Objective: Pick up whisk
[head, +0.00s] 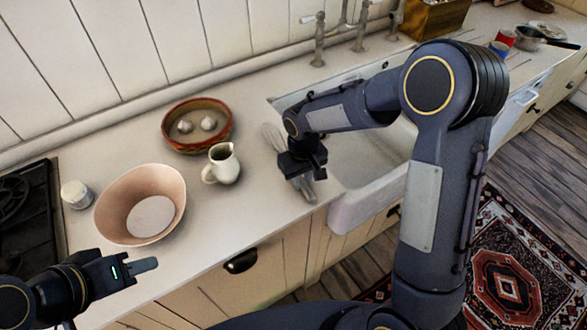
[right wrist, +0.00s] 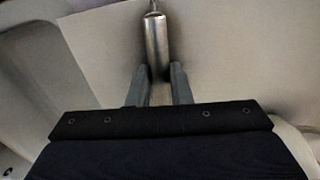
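The whisk lies on the counter beside the sink, its pale wire head (head: 270,135) showing behind my right gripper in the head view. Its metal handle (right wrist: 156,42) shows in the right wrist view, running down between the two fingers. My right gripper (head: 305,190) points down at the counter, with its fingers close in on both sides of the handle. It also shows in the right wrist view (right wrist: 160,80). The gripper hides part of the whisk. My left gripper (head: 145,265) is at lower left, in front of the counter, seen side-on, so its opening is hidden.
A cream jug (head: 222,165) stands just left of my right gripper. Behind it is a red-rimmed dish (head: 170,143) with garlic bulbs. A pink bowl (head: 108,215), a small jar (head: 75,195) and a stove (head: 35,205) are further left. The sink (head: 352,212) is right of the whisk.

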